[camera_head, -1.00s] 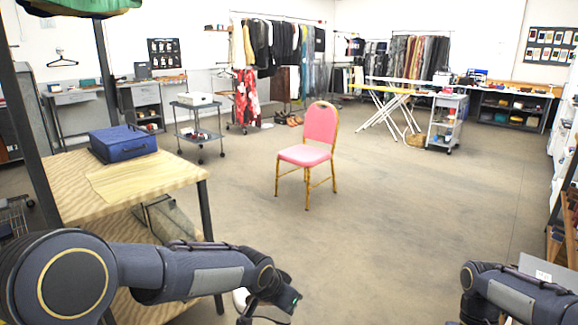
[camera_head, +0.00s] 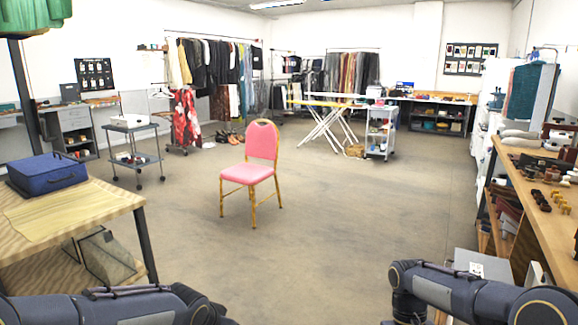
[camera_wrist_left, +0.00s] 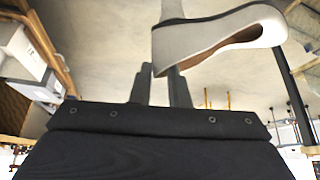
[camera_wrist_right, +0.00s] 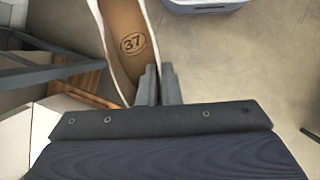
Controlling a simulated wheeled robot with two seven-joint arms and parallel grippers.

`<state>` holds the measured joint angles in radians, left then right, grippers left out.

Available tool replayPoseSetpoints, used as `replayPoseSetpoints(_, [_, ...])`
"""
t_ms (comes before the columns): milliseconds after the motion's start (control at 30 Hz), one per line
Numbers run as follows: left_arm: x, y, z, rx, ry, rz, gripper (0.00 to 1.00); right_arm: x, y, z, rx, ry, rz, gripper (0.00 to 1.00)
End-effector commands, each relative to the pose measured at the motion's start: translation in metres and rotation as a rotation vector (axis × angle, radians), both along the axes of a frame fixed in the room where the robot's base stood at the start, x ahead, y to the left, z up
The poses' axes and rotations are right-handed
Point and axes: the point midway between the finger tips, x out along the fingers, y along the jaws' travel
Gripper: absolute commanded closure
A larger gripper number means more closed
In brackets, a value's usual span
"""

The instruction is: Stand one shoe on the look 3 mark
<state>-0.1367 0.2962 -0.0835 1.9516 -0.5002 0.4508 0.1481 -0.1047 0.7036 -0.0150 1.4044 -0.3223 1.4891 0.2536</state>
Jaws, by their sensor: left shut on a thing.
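In the left wrist view my left gripper (camera_wrist_left: 160,85) is shut on a pale grey-white shoe (camera_wrist_left: 215,38), which sits at its fingertips with the opening showing. In the right wrist view a second pale shoe (camera_wrist_right: 112,50) has a tan insole marked 37. Its side wall runs in between the close-set fingers of my right gripper (camera_wrist_right: 160,82). In the head view only my arms show at the bottom, and both grippers are out of frame. I cannot make out a look 3 mark in any view.
A pink chair (camera_head: 252,172) stands on open floor ahead. A wooden table (camera_head: 110,205) with a blue case (camera_head: 47,174) is at the left. A workbench (camera_head: 538,200) with small items runs along the right. A wheeled trolley (camera_head: 135,165) stands behind the chair, left.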

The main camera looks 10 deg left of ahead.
Motion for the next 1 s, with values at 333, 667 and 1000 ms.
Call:
replayPoseSetpoints(333, [-0.035, -0.005, -0.03, -0.007, -0.013, 0.222, 1.0, 0.0, 0.0, 0.002, 0.0, 0.001, -0.001, 1.0])
replayPoseSetpoints(667, [-0.047, -0.025, -0.019, -0.005, -0.009, 0.17, 1.0, -0.005, 0.0, 0.02, -0.001, 0.002, 0.0, 1.0])
replayPoseSetpoints(1000, [-0.052, -0.025, -0.002, -0.01, -0.011, 0.181, 1.0, -0.012, 0.0, 0.037, -0.001, 0.003, 0.0, 1.0])
